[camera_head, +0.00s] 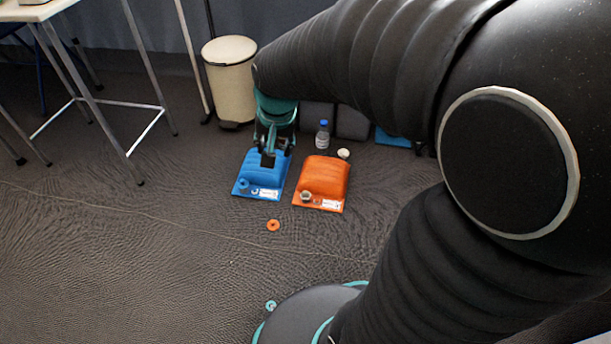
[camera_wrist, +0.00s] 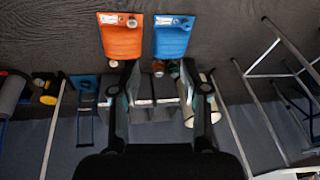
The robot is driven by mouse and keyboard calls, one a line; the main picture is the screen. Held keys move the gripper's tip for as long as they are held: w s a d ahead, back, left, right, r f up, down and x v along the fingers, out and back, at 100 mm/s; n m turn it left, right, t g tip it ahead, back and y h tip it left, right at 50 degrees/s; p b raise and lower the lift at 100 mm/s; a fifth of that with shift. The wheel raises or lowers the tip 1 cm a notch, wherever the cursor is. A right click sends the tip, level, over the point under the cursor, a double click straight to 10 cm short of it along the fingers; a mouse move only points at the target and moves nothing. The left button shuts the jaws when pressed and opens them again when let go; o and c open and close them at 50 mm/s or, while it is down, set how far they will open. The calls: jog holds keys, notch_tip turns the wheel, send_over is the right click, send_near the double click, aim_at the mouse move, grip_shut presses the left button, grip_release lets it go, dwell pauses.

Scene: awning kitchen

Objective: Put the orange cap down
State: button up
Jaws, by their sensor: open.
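A small orange ring-shaped cap (camera_head: 273,225) lies flat on the dark floor, just in front of the blue case. I cannot make it out in the wrist view. My gripper (camera_head: 268,158) is over the blue case (camera_head: 262,172) in the head view, behind the cap and apart from it. In the wrist view my gripper (camera_wrist: 160,72) has its two fingers spread wide, and nothing is clasped between them. The blue case also shows there (camera_wrist: 172,42), beyond the fingertips.
A cream bin (camera_head: 230,85) stands behind. The front-left floor is clear.

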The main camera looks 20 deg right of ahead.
jog(key=s+r+n+t, duration=0.1)
jog(key=s+r+n, duration=0.1)
jog(key=s, duration=0.6)
jog(key=s+r+n+t, duration=0.1)
jog(key=s+r+n, duration=0.2)
jog(key=s, duration=0.5)
jog(key=shift+v, duration=0.8)
jog(key=shift+w+r, duration=0.15)
jog(key=shift+r, duration=0.05)
notch_tip(320, 180, up, 7)
jog(key=p, duration=0.7)
